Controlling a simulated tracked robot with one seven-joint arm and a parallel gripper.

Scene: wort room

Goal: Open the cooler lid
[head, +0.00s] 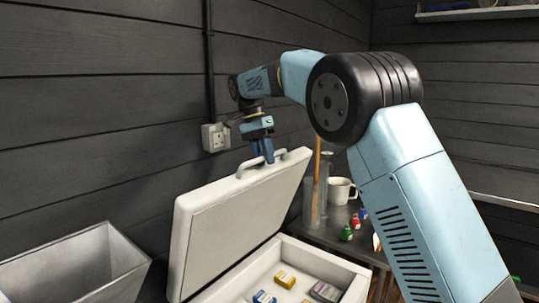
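The cooler (343,265) is a white box at the lower middle of the head view. Its lid (235,215) stands steeply raised at the box's left side, its inner face turned toward the box. A pale handle (243,171) arches from the lid's top edge. My gripper (263,158) points down at this handle, its two blue fingers close together around its middle. The fingers hide part of the handle. The open box shows small packets inside, among them a yellow one (285,279) and a blue one (263,298); its near part is cut off by the frame.
A grey metal bin (75,265) stands at the lower left. A dark wall with a socket (215,137) and a vertical pipe is close behind the lid. A table to the right of the cooler holds a white mug (341,191), a clear cylinder and small coloured items.

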